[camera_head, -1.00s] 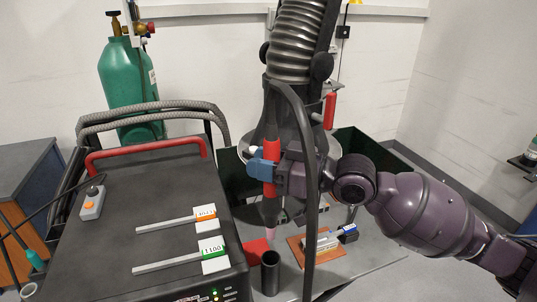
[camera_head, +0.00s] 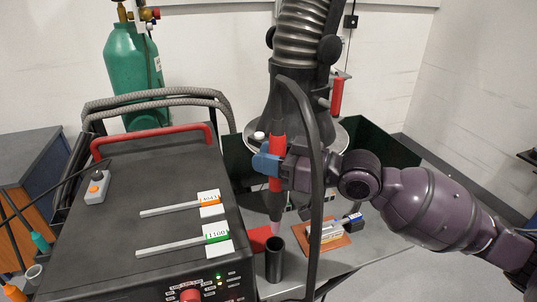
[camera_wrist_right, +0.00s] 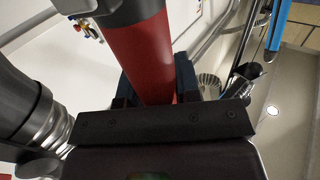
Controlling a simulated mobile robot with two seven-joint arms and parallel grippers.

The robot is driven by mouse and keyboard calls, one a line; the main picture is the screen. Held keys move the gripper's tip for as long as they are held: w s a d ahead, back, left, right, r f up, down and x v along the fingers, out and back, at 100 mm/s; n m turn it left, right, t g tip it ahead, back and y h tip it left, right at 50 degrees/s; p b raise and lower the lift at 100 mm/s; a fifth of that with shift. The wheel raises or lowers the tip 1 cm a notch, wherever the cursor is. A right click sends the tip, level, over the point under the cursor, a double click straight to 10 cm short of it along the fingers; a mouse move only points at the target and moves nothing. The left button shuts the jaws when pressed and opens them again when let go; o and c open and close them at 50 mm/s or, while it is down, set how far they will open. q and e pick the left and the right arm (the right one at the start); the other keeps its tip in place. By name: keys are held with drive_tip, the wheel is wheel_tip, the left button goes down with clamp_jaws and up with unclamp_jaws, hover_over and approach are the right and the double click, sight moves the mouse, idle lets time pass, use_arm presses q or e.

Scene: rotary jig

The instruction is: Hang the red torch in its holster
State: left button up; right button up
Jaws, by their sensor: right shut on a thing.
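The red torch (camera_head: 277,150) is upright, with a black lower body and a pale pinkish tip. My right gripper (camera_head: 266,165), with blue fingertips, is shut on its red handle. In the right wrist view the red handle (camera_wrist_right: 142,60) runs up between the fingers. The holster, a dark open-topped tube (camera_head: 274,262), stands at the front edge of the bench. The torch tip shows just above the tube's mouth; I cannot tell whether it is over the opening or behind it. My left gripper is not in view.
A dark welding machine (camera_head: 150,215) with a red handle stands left of the tube. A black hose hangs in front of the right gripper. A large fume duct (camera_head: 297,95) is behind the torch. A brown plate (camera_head: 325,240) with metal parts lies to the right.

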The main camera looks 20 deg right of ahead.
drive_tip(key=b, duration=0.4)
hover_over(281, 212)
drive_tip(key=x, duration=0.3)
drive_tip(key=shift+w+d+f, duration=0.15)
drive_tip(key=shift+f, duration=2.55)
drive_tip(key=shift+f+b, duration=0.45)
drive_tip(key=shift+f, duration=0.55)
drive_tip(key=shift+f+b, duration=0.8)
drive_tip(key=shift+f, duration=0.5)
drive_tip(key=shift+f+b, duration=0.35)
drive_tip(key=shift+f, duration=0.45)
drive_tip(key=shift+f, duration=0.1)
drive_tip(key=shift+f+b, duration=0.35)
drive_tip(key=shift+f, duration=0.25)
